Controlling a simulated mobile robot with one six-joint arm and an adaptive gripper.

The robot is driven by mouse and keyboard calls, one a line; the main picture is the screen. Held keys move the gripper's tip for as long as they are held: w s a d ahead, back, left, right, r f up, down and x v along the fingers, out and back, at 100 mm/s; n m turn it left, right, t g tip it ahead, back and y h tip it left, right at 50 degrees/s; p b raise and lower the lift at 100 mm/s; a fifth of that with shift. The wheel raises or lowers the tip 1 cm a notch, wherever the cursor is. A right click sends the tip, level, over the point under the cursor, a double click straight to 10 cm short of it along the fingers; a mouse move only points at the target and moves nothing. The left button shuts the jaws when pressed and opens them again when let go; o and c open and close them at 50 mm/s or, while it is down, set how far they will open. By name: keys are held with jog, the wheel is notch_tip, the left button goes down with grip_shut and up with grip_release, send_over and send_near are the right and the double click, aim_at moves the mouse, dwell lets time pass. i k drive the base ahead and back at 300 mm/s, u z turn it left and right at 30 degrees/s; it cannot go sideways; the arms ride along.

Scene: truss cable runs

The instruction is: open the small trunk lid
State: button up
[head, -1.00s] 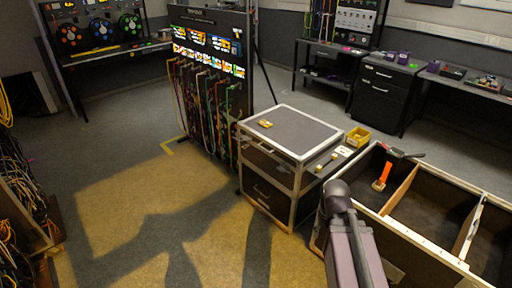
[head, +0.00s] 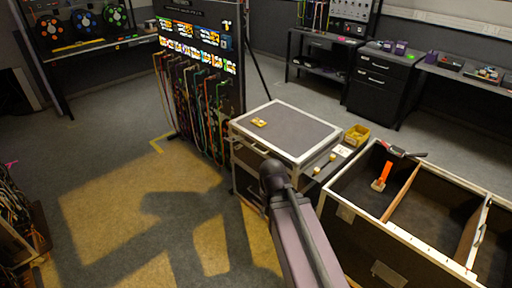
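The small trunk (head: 292,131) is dark with silver edges and a flat grey lid, and it stands in the middle of the head view. Its lid looks shut. A small yellow item (head: 259,122) lies on the lid's left part. My arm's mauve link and dark joint rise from the bottom, and the joint covers part of the trunk's lower front. My gripper is not visible in the head view, so its place relative to the lid and whether it is open cannot be seen.
A large open trunk (head: 400,232) with wooden dividers stands close on the right, an orange-handled tool (head: 382,176) inside. A yellow bin (head: 357,134) sits behind the small trunk's right side. A cable rack (head: 203,85) stands behind left. The floor (head: 110,200) at left is clear.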

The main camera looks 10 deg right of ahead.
aim_at(287, 133)
jog(key=z, duration=0.15)
jog(key=i, duration=0.95)
jog(key=z, duration=0.5)
